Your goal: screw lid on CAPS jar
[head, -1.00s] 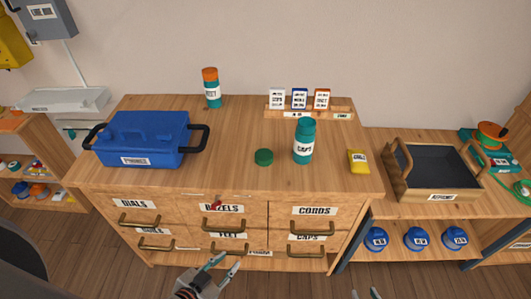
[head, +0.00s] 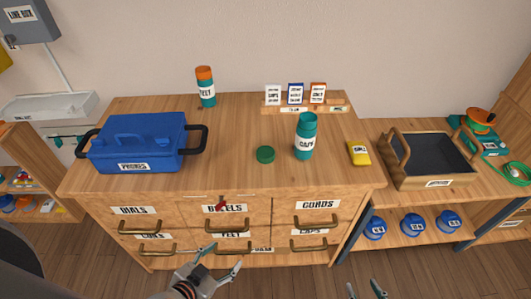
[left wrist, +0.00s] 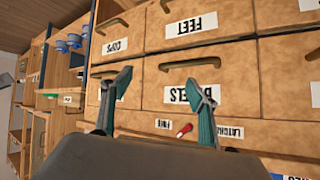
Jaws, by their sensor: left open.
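The teal CAPS jar (head: 306,141) stands upright on the wooden cabinet top, right of centre. A dark green round lid (head: 265,154) lies on the cabinet top just left of the jar, apart from it. My left gripper (head: 226,259) is open and empty, low in front of the drawers. Its two fingers (left wrist: 163,108) show spread apart in the left wrist view, before the drawer fronts. My right gripper (head: 365,289) is only partly in the head view at the bottom edge; its fingertips are apart with nothing between them.
A blue PHONES bin (head: 135,142), an orange-topped jar (head: 206,88), a card rack (head: 300,109) and a yellow box (head: 359,153) stand on the cabinet. A wooden tray (head: 435,184) is at the right. Drawer handles (head: 225,226) stick out in front.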

